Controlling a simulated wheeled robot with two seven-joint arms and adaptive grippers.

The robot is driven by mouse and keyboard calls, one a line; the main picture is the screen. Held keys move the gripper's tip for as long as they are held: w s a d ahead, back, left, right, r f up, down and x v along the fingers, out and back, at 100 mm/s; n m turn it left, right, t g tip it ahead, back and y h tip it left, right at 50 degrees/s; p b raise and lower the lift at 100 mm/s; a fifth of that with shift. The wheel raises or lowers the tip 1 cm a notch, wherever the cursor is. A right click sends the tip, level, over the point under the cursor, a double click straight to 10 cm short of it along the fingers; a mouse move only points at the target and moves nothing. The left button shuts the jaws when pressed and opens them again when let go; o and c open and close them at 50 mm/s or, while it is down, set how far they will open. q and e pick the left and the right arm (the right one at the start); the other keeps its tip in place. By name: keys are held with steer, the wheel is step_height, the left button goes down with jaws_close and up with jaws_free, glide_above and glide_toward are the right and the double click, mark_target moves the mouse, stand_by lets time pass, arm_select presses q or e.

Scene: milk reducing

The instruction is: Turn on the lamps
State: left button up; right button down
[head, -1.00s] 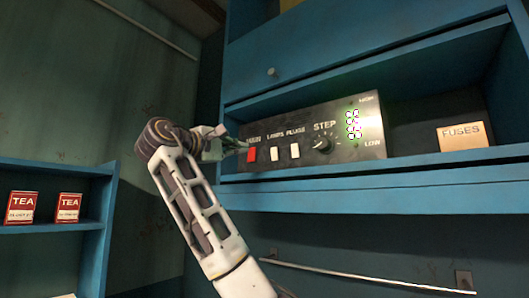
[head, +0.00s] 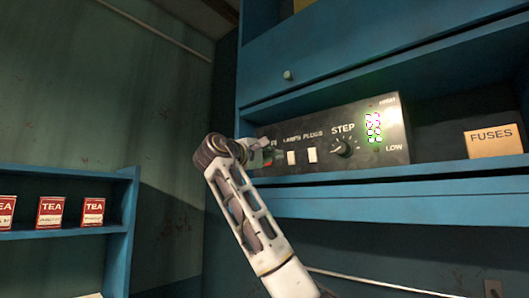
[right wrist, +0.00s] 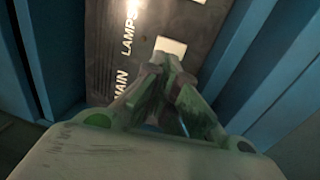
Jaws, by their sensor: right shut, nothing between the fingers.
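A black control panel (head: 372,158) sits in the blue shelf opening. It has a white switch under the label LAMPS (head: 291,158), a white switch under PLUGS (head: 312,155), and a STEP knob (head: 342,147). My right gripper (head: 271,153) is shut and empty, just left of the LAMPS switch. It hides the MAIN switch in the head view. In the right wrist view, its fingertips (right wrist: 162,62) overlap the near edge of the LAMPS switch (right wrist: 171,46); I cannot tell whether they touch it. My left gripper is not in view.
A lit display (head: 374,128) shows on the panel's right part. A FUSES box (head: 493,141) stands to its right. The blue shelf edge (head: 400,188) runs below the panel. Tea boxes (head: 51,211) stand on a low shelf at left.

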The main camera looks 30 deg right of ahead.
mark_target(291, 158)
steer(key=shift+p+x, duration=0.9)
steer(key=shift+x, duration=1.7)
